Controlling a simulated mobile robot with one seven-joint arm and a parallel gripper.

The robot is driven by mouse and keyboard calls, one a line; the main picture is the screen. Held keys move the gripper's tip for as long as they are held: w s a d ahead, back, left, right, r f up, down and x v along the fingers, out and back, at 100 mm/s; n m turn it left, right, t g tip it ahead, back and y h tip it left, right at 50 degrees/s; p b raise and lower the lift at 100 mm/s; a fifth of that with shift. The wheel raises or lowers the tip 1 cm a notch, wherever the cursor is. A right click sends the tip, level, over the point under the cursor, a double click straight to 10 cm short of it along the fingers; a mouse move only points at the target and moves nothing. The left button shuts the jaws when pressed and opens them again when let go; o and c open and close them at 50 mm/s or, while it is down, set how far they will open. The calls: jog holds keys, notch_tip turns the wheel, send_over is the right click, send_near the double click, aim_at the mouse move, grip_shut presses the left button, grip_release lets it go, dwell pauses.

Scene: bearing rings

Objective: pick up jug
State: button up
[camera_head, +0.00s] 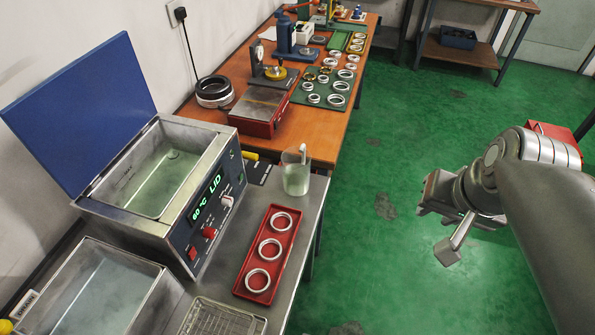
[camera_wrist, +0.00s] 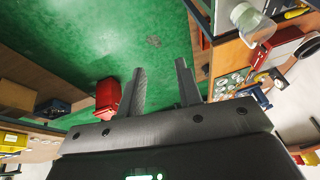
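The jug (camera_head: 296,172) is a clear measuring jug with a pale liquid in it. It stands upright on the steel bench, near its far right corner, just beyond the red tray. It also shows in the wrist view (camera_wrist: 252,24) at the upper right. My gripper (camera_head: 452,243) hangs over the green floor, to the right of the bench and well apart from the jug. In the wrist view its two fingers (camera_wrist: 160,84) are spread with nothing between them but floor behind.
A red tray (camera_head: 244,281) with three metal rings lies on the steel bench (camera_head: 233,238). An ultrasonic bath (camera_head: 165,223) with its blue lid raised stands left of the jug. A wire basket (camera_head: 222,318) is at the front. A wooden bench (camera_head: 327,121) adjoins behind. The floor between is clear.

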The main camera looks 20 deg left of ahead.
jog(key=w+a+f+m+g+y, duration=0.45)
jog(key=w+a+f, duration=0.25)
jog(key=w+a, duration=0.35)
jog(key=m+t+y, duration=0.4)
jog(key=m+y, duration=0.8)
jog(key=m, duration=0.3)
send_near(304, 155)
jog(key=w+f, duration=0.4)
jog(key=x, duration=1.1)
jog(key=shift+s+a+f, duration=0.1)
jog(key=shift+a+f, duration=0.05)
jog(key=shift+f, duration=0.1)
grip_shut()
